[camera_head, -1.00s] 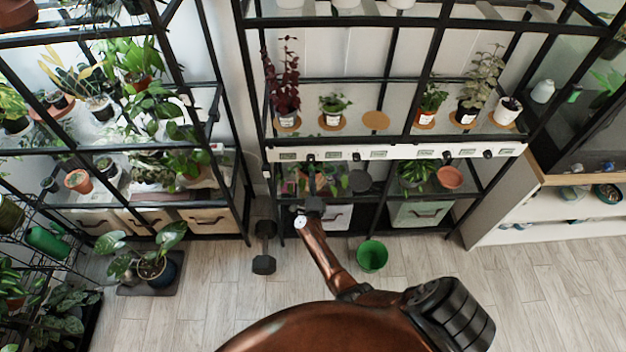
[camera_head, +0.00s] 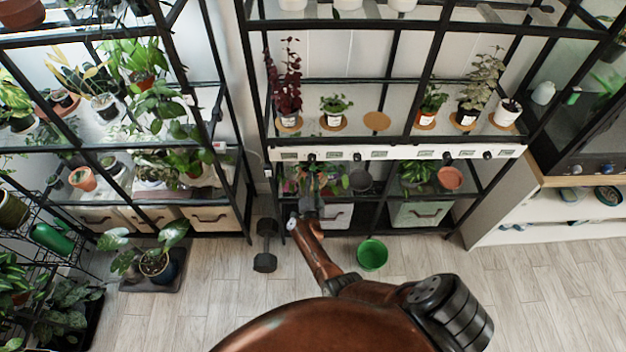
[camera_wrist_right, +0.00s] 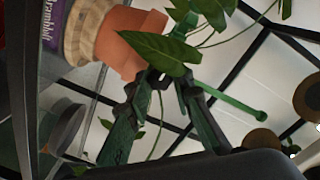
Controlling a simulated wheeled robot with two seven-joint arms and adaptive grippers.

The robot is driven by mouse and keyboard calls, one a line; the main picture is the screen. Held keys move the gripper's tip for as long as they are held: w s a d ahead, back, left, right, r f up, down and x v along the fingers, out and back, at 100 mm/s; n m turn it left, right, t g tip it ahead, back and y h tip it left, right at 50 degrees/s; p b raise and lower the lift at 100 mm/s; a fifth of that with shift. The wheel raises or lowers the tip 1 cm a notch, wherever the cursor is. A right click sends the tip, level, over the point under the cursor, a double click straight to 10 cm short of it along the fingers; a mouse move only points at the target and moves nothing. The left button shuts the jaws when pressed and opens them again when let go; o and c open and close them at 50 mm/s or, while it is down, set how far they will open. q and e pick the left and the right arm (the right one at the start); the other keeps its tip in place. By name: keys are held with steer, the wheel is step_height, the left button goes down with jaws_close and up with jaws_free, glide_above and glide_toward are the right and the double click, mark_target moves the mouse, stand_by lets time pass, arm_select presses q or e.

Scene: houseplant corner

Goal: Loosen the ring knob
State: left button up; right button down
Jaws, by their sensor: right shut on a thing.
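My right gripper (camera_head: 311,186) reaches to the plant in front of the lower shelf, below the white label strip; it shows large in the wrist view (camera_wrist_right: 168,80). Its two dark green-tinged fingers come together at the tips, under a big leaf (camera_wrist_right: 160,50). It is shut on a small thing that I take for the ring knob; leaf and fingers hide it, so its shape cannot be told. A green rod (camera_wrist_right: 235,103) with a round end runs right from beside the fingertips. The terracotta pot (camera_wrist_right: 138,25) stands close beyond the fingers. My left gripper is not in view.
A white strip (camera_head: 400,153) with labels and black knobs runs just above the gripper. Potted plants stand on the shelf above. A green bucket (camera_head: 372,255) and a black dumbbell (camera_head: 266,245) are on the floor. The floor at the right is clear.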

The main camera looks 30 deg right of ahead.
steer(key=shift+f+n, duration=0.1)
steer(key=shift+n, duration=0.4)
steer(key=c, duration=1.7)
jaws_free()
